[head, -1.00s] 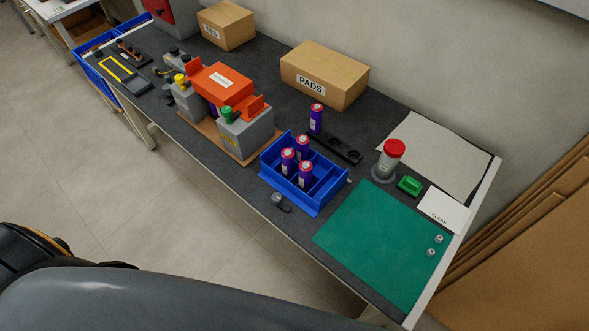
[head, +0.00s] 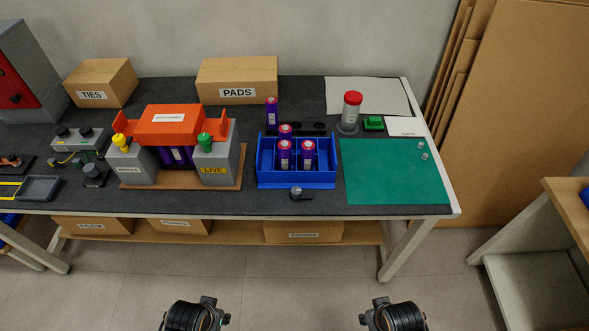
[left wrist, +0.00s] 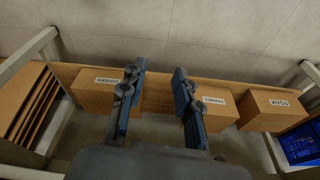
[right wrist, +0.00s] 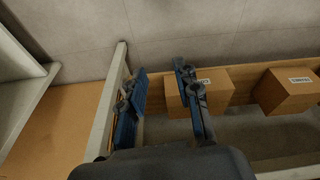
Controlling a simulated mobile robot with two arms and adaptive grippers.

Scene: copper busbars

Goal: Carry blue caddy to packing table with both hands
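The blue caddy (head: 297,182) sits on the dark workbench (head: 400,211), near its front edge. My right gripper (right wrist: 162,88) shows in the right wrist view, also open and empty. In the head view both arm ends are at the bottom edge, in front of the bench and well apart from the caddy. The wrist views face the lower shelf.
A green mat (head: 395,170) lies right of the caddy. The orange-covered module (head: 171,127) stands left of it. A small dark knob (head: 297,192) lies at the caddy's front. Another wooden table (head: 565,200) is at the far right. Open floor (head: 290,270) lies before the bench.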

